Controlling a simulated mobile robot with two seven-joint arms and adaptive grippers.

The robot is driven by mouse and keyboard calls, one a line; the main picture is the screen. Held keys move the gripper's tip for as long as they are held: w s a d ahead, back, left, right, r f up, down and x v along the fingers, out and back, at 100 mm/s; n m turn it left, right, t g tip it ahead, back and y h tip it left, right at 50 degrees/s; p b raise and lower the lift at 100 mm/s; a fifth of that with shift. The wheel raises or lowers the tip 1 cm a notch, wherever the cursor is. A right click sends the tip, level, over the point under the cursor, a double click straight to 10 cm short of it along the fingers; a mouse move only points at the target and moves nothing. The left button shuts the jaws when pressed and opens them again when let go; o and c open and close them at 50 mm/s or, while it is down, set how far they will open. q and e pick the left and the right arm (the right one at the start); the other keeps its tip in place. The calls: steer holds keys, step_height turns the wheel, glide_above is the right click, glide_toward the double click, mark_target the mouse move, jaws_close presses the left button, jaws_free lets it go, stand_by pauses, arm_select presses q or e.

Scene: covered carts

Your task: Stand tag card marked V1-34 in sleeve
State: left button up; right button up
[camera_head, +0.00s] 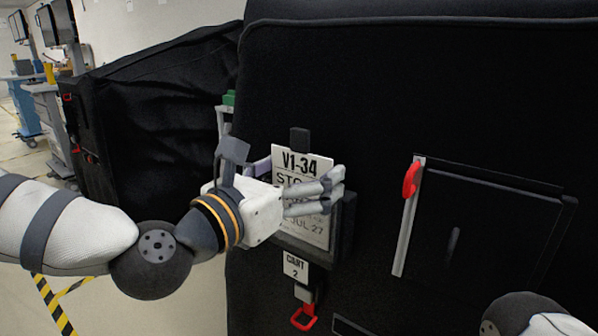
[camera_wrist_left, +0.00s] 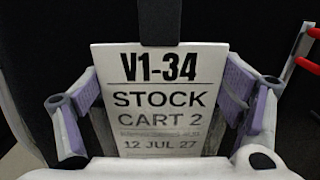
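The white tag card marked V1-34 (camera_head: 302,165) stands upright against the black covered cart, with a dark tab at its top edge. It faces the left wrist view (camera_wrist_left: 160,95), reading STOCK, CART 2, 12 JUL 27. A dark frame, apparently the sleeve (camera_head: 346,222), shows at the card's lower right; how far the card sits in it is hidden. My left gripper (camera_head: 300,185) is at the card, fingers spread to either side of it, purple pads close to its side edges. Contact cannot be made out. My right gripper is out of view.
A CART 2 label (camera_head: 295,267) and a red pull (camera_head: 303,318) hang below the card. To the right is a dark flap panel (camera_head: 480,235) with a red handle (camera_head: 411,179).

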arm_select(q)
steer(key=shift+o, duration=0.6)
steer(key=shift+f, duration=0.25)
steer(key=shift+f, duration=0.1)
steer(key=shift+s, duration=0.2)
steer(key=v, duration=0.7)
steer(key=shift+a+r, duration=0.2)
steer(key=shift+r, duration=0.05)
